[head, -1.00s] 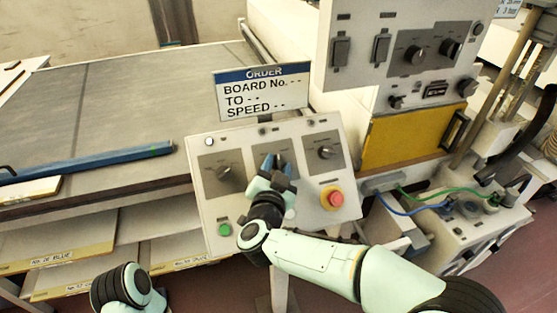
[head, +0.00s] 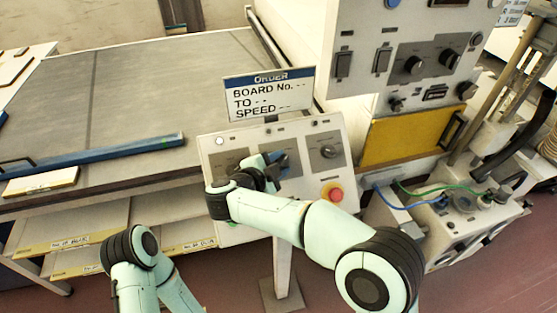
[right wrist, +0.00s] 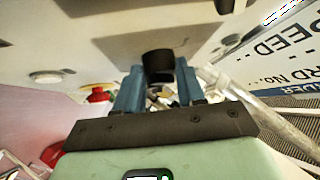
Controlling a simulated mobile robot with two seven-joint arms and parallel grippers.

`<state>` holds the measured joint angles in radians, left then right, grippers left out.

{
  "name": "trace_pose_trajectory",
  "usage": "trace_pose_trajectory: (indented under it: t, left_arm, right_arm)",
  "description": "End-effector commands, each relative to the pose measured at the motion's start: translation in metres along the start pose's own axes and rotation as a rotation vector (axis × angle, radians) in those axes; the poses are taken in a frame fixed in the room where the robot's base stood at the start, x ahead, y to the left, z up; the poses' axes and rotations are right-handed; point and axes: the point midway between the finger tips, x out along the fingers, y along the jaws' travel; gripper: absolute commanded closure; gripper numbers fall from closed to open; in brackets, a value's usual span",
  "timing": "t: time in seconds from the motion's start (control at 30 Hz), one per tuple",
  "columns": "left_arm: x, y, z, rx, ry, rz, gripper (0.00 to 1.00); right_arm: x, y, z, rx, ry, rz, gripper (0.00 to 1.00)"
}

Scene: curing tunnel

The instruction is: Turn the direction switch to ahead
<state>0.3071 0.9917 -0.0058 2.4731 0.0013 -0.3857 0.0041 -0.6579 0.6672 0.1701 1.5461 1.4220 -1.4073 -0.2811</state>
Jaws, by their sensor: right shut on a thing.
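The control panel (head: 307,130) stands under the order sign. A right knob (head: 327,151) shows on it, and the left knob is mostly hidden behind my right arm. My right gripper (head: 279,162) is at the middle knob, between these two, and hides it in the head view. In the right wrist view a black knob (right wrist: 158,63) sits between the two blue fingers of my right gripper (right wrist: 158,88), which are shut on it. The knob labels are too small to read, so I cannot tell its setting. My left gripper is out of view.
A red stop button (head: 333,193) is low on the panel, right of my right gripper. The order sign (head: 269,94) stands above the panel. A grey conveyor bed (head: 130,90) with a blue bar (head: 120,151) lies left. A taller cabinet (head: 400,30) stands right.

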Motion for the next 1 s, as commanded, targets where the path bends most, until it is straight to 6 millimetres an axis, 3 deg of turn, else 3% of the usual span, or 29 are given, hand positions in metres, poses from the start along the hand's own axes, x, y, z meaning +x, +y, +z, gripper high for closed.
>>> trace_pose_trajectory:
  t: [0.53, 0.57, 0.6, 1.0]
  left_arm:
    - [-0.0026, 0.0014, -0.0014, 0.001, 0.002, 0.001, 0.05]
    - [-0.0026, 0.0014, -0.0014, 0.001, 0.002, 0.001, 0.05]
    - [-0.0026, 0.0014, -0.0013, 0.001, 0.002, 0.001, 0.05]
    - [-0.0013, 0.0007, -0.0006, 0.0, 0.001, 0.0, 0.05]
  right_arm:
    - [0.0004, -0.0015, -0.0016, 0.021, 0.004, 0.014, 0.92]
    - [0.0004, -0.0014, -0.0016, 0.021, 0.004, 0.014, 0.51]
    - [0.0004, -0.0014, -0.0015, 0.021, 0.004, 0.014, 0.38]
    - [-0.0059, -0.001, 0.0, 0.018, 0.001, 0.013, 0.36]
